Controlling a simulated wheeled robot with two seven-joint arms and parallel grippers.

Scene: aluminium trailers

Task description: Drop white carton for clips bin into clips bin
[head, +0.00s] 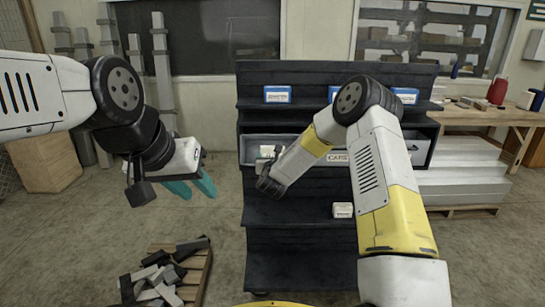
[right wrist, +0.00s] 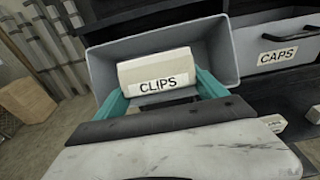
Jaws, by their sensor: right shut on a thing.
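The white carton (right wrist: 155,68), with a CLIPS label on its near face, is between the teal fingers of my right gripper (right wrist: 160,88), which is shut on it. In the right wrist view it shows against the inside of the open grey clips bin (right wrist: 218,45); whether it touches the bin floor I cannot tell. In the head view the carton (head: 267,150) shows small beside my right wrist, at the left of the rack's bin row. My left gripper (head: 195,188) is empty, with its teal fingers apart, left of the rack.
A grey caps bin (right wrist: 275,35) stands right of the clips bin. The dark rack (head: 290,212) has blue boxes (head: 277,94) on its upper shelf and another white carton (head: 342,210) lower down. A pallet of metal pieces (head: 165,275) lies on the floor at left. A wooden bench (head: 480,118) is at right.

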